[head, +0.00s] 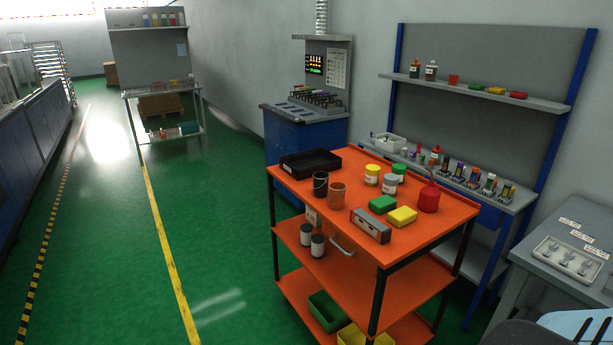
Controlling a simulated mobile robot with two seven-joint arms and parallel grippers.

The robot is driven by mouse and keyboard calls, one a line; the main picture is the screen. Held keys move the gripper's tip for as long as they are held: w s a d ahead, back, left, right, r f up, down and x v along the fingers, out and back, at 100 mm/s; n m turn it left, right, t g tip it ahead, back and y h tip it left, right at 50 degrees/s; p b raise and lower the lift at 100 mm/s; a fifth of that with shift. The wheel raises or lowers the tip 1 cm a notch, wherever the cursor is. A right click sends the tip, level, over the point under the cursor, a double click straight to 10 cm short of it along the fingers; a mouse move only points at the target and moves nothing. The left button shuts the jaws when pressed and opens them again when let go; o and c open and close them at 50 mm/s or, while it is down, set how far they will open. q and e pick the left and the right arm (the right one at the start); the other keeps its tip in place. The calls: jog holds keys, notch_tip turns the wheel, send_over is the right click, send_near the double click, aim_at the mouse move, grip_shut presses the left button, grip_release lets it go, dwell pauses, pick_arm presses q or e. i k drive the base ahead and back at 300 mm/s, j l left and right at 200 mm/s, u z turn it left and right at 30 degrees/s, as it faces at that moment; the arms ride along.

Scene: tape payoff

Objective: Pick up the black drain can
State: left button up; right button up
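A black can (320,184), open-topped and upright, stands on the orange top of a cart (325,228) near its left edge. It matches the black drain can best, though no lettering on it can be read. An orange-brown can (337,196) stands close beside it on the right, and a flat black tray (310,163) lies just behind it. Neither of my grippers is in view.
The cart top also holds yellow, green and grey jars, a red can with a spout (429,198), green (382,204) and yellow (402,216) blocks and a grey box (370,226). Green floor (215,265) left of the cart is clear.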

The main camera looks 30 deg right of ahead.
aim_at(321, 185)
jog(key=i+j+z, duration=0.1)
jog(key=i+z, duration=0.35)
jog(key=i+j+z, duration=0.65)
jog(key=z, duration=0.25)
jog(key=i+j+z, duration=0.3)
jog(key=z, duration=0.15)
jog(key=i+j+z, duration=0.2)
jog(key=j+z, duration=0.25)
jog(key=i+j+z, duration=0.1)
jog(key=j+z, duration=0.3)
